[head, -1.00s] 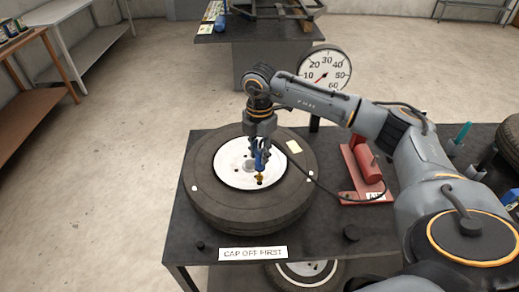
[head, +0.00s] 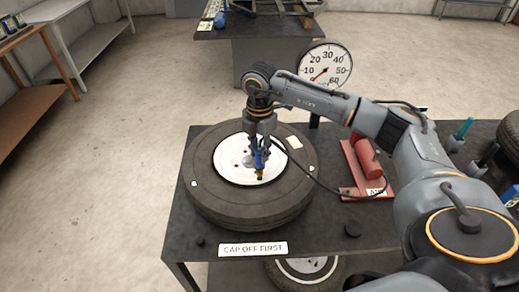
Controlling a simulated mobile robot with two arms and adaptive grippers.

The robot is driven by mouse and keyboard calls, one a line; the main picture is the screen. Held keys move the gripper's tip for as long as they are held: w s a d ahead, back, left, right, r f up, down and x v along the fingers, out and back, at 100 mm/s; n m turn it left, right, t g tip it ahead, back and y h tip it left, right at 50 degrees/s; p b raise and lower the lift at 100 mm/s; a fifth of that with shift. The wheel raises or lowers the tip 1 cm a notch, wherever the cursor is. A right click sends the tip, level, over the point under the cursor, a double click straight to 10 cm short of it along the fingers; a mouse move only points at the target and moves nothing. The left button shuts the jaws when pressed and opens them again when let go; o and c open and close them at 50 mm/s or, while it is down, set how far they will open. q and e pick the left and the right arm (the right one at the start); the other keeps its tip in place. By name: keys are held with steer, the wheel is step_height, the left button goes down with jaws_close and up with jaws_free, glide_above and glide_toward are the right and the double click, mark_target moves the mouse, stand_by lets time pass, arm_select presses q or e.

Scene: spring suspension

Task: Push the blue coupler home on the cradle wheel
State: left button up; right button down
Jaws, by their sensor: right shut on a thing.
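The cradle wheel (head: 225,205) lies flat on the dark table, a black tyre around a white rim (head: 231,172). My right gripper (head: 260,152) reaches down over the rim and is shut on the blue coupler (head: 259,158). The coupler points down, with a brass end (head: 259,175) low over the near right part of the rim. Whether the brass end is seated on a valve or only touching is too small to tell. A black hose (head: 318,184) runs from the coupler to the right. My left gripper is out of view.
A pressure gauge (head: 324,67) stands behind the wheel, its red needle near the low end. A red pump (head: 366,160) sits right of the wheel.

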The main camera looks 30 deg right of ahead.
steer(key=shift+f+b, duration=0.55)
steer(key=shift+f, duration=0.35)
steer(key=c, duration=1)
jaws_free()
steer(key=shift+r, duration=0.15)
steer(key=shift+r+p, duration=2.35)
steer(key=shift+r, duration=1.1)
